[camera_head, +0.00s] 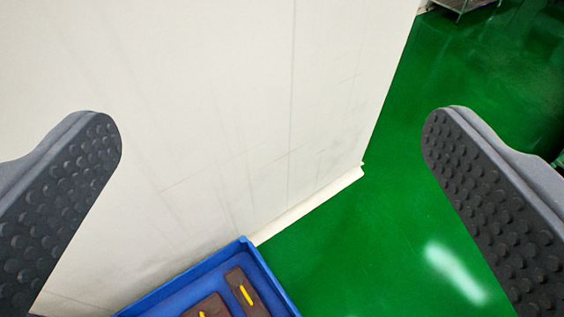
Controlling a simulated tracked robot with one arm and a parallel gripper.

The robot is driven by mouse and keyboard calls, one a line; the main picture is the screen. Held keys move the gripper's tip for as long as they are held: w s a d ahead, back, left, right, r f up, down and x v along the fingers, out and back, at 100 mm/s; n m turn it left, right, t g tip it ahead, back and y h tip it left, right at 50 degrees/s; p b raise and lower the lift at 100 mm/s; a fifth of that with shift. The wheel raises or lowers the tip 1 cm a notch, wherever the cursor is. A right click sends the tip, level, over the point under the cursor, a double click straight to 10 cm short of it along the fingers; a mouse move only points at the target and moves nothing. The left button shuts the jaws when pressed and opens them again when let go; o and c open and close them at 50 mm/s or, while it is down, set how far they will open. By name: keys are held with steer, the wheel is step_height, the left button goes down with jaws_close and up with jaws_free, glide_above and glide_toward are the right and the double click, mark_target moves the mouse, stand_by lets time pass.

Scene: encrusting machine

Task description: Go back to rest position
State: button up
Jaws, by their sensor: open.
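My gripper (272,135) is open, with its two dark grey studded fingers far apart at the left and right sides of the view. Nothing is between the fingertips except the view of the wall and floor behind. No contact with any object shows. The rest of my arm is not in view.
A white wall (230,110) with a pale skirting ledge fills the left and middle. A blue tray (272,279) at the bottom holds brown pieces (246,290) with yellow parts. Green floor (350,250) is open at right. A metal rack (462,5) stands far off at top right.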

step_height(320, 180, up, 9)
steer(key=p, duration=0.9)
